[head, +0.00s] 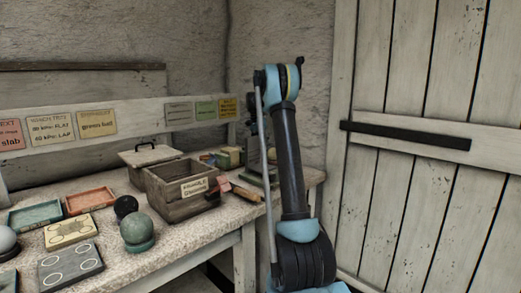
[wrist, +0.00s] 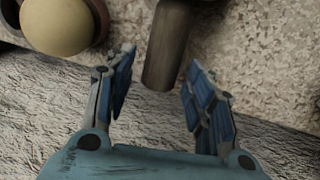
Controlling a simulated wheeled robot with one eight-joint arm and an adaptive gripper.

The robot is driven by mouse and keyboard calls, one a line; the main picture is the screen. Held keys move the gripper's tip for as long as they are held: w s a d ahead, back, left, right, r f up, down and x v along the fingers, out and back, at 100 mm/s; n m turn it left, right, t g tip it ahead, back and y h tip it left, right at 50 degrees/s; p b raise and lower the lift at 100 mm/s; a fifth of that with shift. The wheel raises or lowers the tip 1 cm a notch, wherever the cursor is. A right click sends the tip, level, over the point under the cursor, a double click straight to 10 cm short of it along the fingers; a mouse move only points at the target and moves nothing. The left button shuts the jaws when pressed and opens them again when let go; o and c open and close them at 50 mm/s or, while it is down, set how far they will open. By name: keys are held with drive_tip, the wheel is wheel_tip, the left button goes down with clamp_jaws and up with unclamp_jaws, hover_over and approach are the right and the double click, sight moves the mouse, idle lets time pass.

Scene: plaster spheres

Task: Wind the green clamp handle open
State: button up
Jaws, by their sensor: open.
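In the wrist view my gripper (wrist: 161,62) is open, with its two blue fingers spread apart. A dark brown rounded bar (wrist: 167,50), like a wooden handle, reaches down from the top edge into the space between the fingertips. Neither finger visibly touches it. I see no green on this bar, and its far end is cut off by the frame. In the head view a small dark green piece (head: 259,179) lies at the bench's right end beside my arm; I cannot tell if it is the clamp. My gripper is not clear there.
A cream ball (wrist: 58,24) sits close to the left finger. The bench (head: 205,224) holds a wooden box (head: 167,207), a green ball (head: 136,229), a dark ball (head: 125,206), trays and plates. A plank door (head: 420,190) stands at right. The bench's front edge passes beneath my gripper.

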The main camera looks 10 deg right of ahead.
drive_tip(key=c, duration=1.1)
drive_tip(key=shift+o, duration=0.2)
drive_tip(key=t+y, duration=0.2)
drive_tip(key=t, duration=0.1)
drive_tip(key=t+y, duration=0.1)
drive_tip(key=shift+s+d+t, duration=0.25)
drive_tip(key=shift+s+t, duration=0.05)
drive_tip(key=shift+s, duration=0.05)
drive_tip(key=t+y, duration=0.2)
drive_tip(key=t, duration=0.1)
drive_tip(key=t+y, duration=0.1)
drive_tip(key=shift+s+d+f+t+y, duration=0.2)
drive_tip(key=shift+s+t+y, duration=0.1)
drive_tip(key=shift+t, duration=0.3)
drive_tip(key=o, duration=1.1)
drive_tip(key=shift+c, duration=0.2)
